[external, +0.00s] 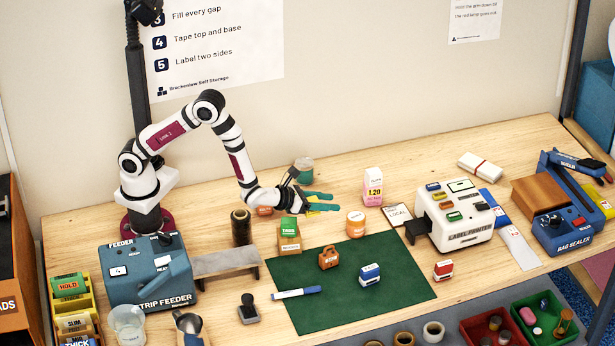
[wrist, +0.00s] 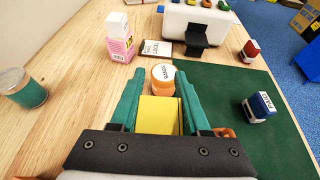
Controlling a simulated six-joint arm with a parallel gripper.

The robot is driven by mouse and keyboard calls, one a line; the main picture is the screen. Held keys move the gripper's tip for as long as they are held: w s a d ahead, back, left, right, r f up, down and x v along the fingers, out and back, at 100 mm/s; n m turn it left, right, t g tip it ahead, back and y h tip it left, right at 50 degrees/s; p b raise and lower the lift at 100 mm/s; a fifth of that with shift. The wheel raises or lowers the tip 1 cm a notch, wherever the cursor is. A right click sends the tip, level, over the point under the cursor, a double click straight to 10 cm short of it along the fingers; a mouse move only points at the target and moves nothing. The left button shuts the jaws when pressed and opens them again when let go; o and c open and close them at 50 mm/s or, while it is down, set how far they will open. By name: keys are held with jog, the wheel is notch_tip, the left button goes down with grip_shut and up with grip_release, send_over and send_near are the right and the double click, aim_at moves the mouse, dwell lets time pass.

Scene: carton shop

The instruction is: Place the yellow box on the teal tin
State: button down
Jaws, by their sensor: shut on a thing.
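My gripper (external: 333,202) has teal fingers and is above the table behind the green mat. In the wrist view, my gripper (wrist: 160,76) is shut on the yellow box (wrist: 158,116), which sits between the fingers. The teal tin (external: 304,174), with a grey lid, stands on the wood just behind my gripper. In the wrist view the teal tin (wrist: 26,92) is at the far left, upright and apart from the fingers, with nothing on its lid.
An orange jar (external: 355,223) stands by the green mat (external: 400,268), with a pink carton (external: 372,188) behind it. The label printer (external: 455,222) is at right. A green-topped box (external: 289,236) and a dark cylinder (external: 240,227) stand left. Wood around the teal tin is mostly clear.

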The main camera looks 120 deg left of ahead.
jog(key=s+a+r+n+g+y, duration=0.2)
jog(key=s+a+r+n+g, duration=0.25)
jog(key=a, duration=0.25)
jog(key=s+a+r+n+g+y, duration=0.2)
jog(key=s+a+r+n+g, duration=0.15)
jog(key=s+a, duration=0.35)
jog(key=shift+n+g, duration=0.3)
jog(key=shift+g, duration=0.3)
jog(key=s+a+f, duration=0.2)
jog(key=a+f, duration=0.1)
jog(key=s+a+f, duration=0.1)
jog(key=a+f, duration=0.3)
jog(key=s+a+f, duration=0.2)
jog(key=a+f, duration=0.2)
jog(key=shift+s+a+f, duration=0.2)
jog(key=shift+s, duration=0.1)
jog(key=shift+f, duration=0.15)
